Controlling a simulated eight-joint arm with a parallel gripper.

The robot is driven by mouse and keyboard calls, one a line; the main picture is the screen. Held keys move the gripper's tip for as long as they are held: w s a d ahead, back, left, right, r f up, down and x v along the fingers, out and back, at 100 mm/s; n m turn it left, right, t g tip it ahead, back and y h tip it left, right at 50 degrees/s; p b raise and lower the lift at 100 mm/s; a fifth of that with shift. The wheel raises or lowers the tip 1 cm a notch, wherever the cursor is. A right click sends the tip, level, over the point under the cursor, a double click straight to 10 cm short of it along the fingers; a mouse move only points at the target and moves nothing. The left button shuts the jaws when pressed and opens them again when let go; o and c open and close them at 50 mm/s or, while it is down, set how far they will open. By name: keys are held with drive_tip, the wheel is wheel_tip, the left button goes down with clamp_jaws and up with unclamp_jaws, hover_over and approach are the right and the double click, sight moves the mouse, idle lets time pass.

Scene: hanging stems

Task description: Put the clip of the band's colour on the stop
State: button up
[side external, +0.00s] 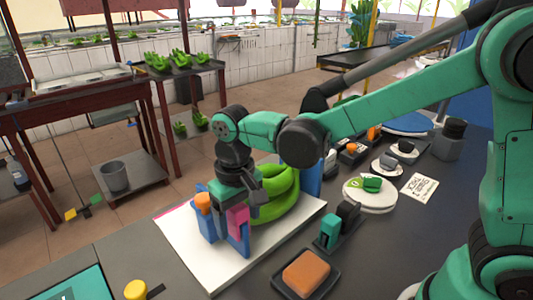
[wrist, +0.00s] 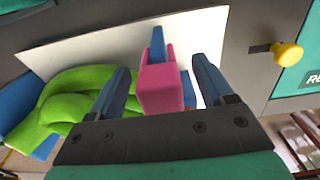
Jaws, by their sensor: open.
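A pink clip (side external: 237,219) stands low over the white board. In the wrist view the pink clip (wrist: 160,88) is between my two blue fingers, with a gap on each side. My gripper (wrist: 162,85) is open around it and points down at the board; it also shows in the side view (side external: 226,225). A narrow blue piece (wrist: 158,42) shows just beyond the clip. A small orange piece (side external: 203,201) sits at the left of my gripper. I cannot make out the band or tell which part is the stop.
Thick green stems (side external: 273,195) lie coiled beside my gripper on the white board (side external: 190,245), near a blue post (side external: 312,180). A green block (side external: 330,231) in a dark holder, an orange block (side external: 306,272) in a tray and a white plate (side external: 370,200) stand to the right. A yellow knob (side external: 135,290) is at front left.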

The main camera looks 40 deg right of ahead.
wheel_tip(320, 180, up, 5)
drive_tip(key=shift+f, duration=0.2)
drive_tip(key=shift+r, duration=0.35)
drive_tip(key=shift+s+d+r, duration=0.1)
drive_tip(key=shift+d+r, duration=0.1)
drive_tip(key=s+d+t, duration=0.5)
drive_tip(key=d+t, duration=0.2)
drive_tip(key=d, duration=0.3)
drive_tip(key=shift+s+d+f, duration=0.15)
drive_tip(key=shift+s+f, duration=0.05)
drive_tip(key=shift+s, duration=0.1)
